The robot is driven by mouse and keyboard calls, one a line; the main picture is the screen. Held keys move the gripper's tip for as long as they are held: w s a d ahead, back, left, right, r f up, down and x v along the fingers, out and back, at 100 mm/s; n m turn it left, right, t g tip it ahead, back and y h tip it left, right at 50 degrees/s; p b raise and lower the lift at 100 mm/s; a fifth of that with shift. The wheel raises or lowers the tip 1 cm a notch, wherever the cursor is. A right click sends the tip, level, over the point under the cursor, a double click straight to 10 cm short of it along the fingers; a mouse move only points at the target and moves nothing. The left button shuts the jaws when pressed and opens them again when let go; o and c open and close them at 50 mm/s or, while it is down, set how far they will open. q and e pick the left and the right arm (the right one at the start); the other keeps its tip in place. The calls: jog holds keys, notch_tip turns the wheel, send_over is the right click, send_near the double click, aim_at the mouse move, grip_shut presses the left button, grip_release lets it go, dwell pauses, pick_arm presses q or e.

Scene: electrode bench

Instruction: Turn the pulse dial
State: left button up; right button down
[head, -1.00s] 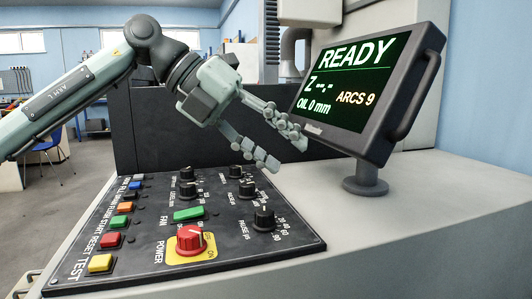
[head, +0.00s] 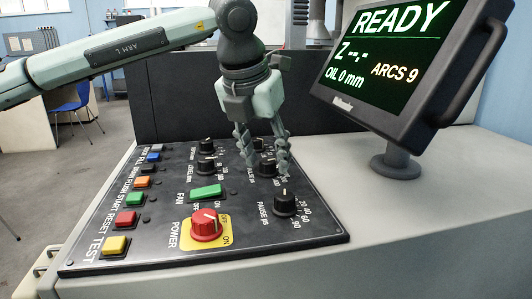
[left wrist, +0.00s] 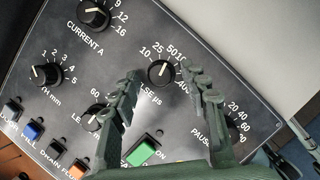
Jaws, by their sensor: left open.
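The pulse dial (left wrist: 161,72) is a black knob with a white pointer line on the dark panel. Its scale shows 10, 25, 50 and a partly covered higher mark. The pointer line points to the upper right in the left wrist view. In the head view the dial (head: 267,169) is partly hidden by my left gripper (head: 267,172). The gripper points down over the panel, open and empty. In the left wrist view its fingertips (left wrist: 160,71) appear on either side of the dial; I cannot tell if they touch it.
The pause dial (head: 285,204) is close in front of the fingers. The green fan switch (head: 206,192) and red power knob (head: 206,226) are to the left. The current dial (left wrist: 94,14) is nearby. A READY monitor (head: 391,52) stands at the right.

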pick_arm(q)
grip_shut()
dwell(0.3)
